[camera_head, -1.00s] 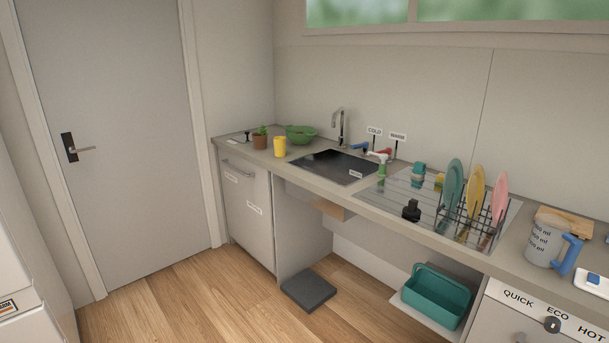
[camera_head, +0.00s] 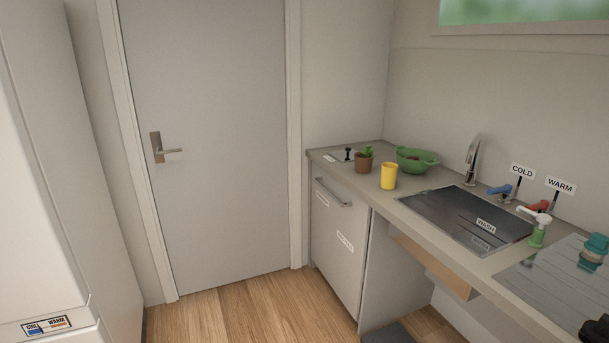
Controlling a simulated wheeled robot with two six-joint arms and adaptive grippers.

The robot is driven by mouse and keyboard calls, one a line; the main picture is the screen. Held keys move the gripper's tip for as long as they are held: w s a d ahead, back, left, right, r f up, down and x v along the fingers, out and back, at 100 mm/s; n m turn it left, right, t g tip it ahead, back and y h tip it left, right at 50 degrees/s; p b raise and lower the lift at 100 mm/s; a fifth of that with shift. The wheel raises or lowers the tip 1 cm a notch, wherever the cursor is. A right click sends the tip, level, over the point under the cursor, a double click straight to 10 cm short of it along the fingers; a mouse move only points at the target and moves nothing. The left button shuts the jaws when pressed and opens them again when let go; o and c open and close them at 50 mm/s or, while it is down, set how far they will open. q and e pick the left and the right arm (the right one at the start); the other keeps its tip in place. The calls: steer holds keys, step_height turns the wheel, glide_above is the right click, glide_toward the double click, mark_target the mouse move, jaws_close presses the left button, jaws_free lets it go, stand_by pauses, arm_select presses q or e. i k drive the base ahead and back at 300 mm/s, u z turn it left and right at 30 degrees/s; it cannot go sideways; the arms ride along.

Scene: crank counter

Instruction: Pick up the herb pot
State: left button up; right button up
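The herb pot (camera_head: 364,161) is a small brown pot with a green plant. It stands upright on the counter near its far left end. A yellow cup (camera_head: 388,176) stands just to its right and nearer the counter's front edge. A black knob or lever (camera_head: 348,154) is close to its left.
A green bowl (camera_head: 417,160) sits behind the cup. The sink (camera_head: 462,216), with a tap (camera_head: 472,158) and labelled levers, is further right. A closed door (camera_head: 209,130) is at left. The wooden floor (camera_head: 240,312) before the cabinet (camera_head: 338,240) is clear.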

mark_target(363, 161)
steer(key=i, duration=1.3)
steer(key=z, duration=0.7)
steer(key=i, duration=1.1)
steer(key=z, duration=0.65)
